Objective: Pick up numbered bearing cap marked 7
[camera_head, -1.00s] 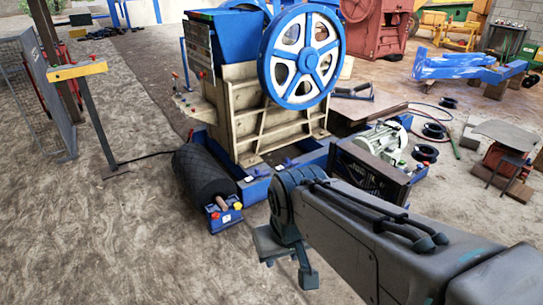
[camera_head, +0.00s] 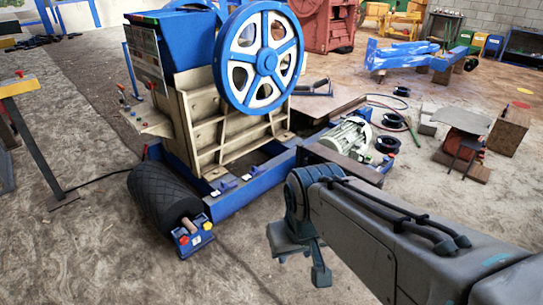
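My gripper (camera_head: 303,260) hangs from the end of my grey arm, right of the middle in the head view. Its two fingers look apart, with nothing seen between them, and it is over bare floor in front of the crusher. I cannot pick out a bearing cap marked 7, as no number is readable. Small blue pieces with pale marks (camera_head: 228,185) lie on the blue base frame (camera_head: 250,190) of the crusher, beyond and left of my gripper. A blue block (camera_head: 194,237) with red, yellow and white parts is at the near end of the black roller (camera_head: 162,200).
The crusher (camera_head: 225,110) with its blue-and-white flywheel (camera_head: 262,58) stands behind the base frame. A motor (camera_head: 347,136), cable reels and a brown box (camera_head: 508,130) are to the right. The front-left floor is clear.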

